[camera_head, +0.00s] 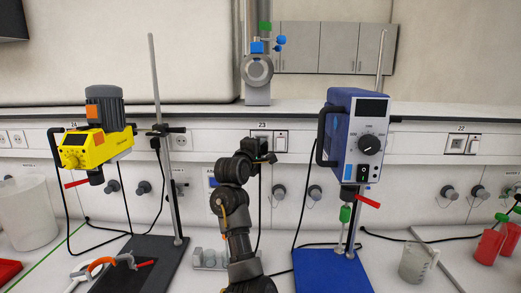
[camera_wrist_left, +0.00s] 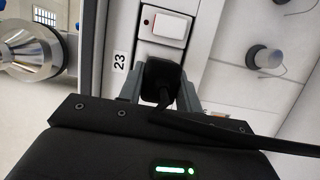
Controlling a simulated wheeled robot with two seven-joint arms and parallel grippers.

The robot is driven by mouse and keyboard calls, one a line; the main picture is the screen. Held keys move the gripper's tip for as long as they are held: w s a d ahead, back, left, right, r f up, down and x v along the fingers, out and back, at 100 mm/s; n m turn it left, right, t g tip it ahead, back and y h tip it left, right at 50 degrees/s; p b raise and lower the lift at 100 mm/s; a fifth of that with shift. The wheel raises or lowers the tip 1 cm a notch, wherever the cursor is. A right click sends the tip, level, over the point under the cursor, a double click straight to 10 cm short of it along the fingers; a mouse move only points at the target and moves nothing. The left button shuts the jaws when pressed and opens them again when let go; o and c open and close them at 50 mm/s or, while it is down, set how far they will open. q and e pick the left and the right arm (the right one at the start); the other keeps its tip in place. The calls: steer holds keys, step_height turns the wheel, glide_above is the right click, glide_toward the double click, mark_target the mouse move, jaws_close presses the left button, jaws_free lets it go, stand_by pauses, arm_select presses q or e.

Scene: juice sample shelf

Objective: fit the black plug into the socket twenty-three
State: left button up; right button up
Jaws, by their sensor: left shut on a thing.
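The black plug (camera_wrist_left: 162,78) is between the fingers of my left gripper (camera_wrist_left: 160,88) in the left wrist view, with its cord trailing toward the gripper body. The gripper is shut on it. The plug is right at socket twenty-three (camera_wrist_left: 147,50), covering its face, so I cannot tell how far in it sits. The label "23" (camera_wrist_left: 119,62) is beside it. In the head view, my left gripper (camera_head: 264,157) is up against the wall strip, just under the 23 label, and largely hides the plug. My right gripper is not in view.
A white rocker switch (camera_wrist_left: 165,27) adjoins the socket. A yellow stirrer (camera_head: 90,146) stands to the left and a blue stirrer (camera_head: 352,135) to the right, both on stands. A beaker (camera_head: 415,262) and red cups (camera_head: 489,246) are at the right.

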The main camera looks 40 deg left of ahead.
arm_select(q)
steer(key=shift+w+a, duration=0.55)
steer(key=shift+w, duration=0.15)
stand_by(0.5)
steer(key=shift+r, duration=0.1)
steer(key=shift+w+a+p, duration=0.4)
steer(key=shift+w+a, duration=0.2)
steer(key=shift+w, duration=0.25)
stand_by(1.3)
steer(key=o, duration=1.2)
steer(key=shift+o, duration=0.2)
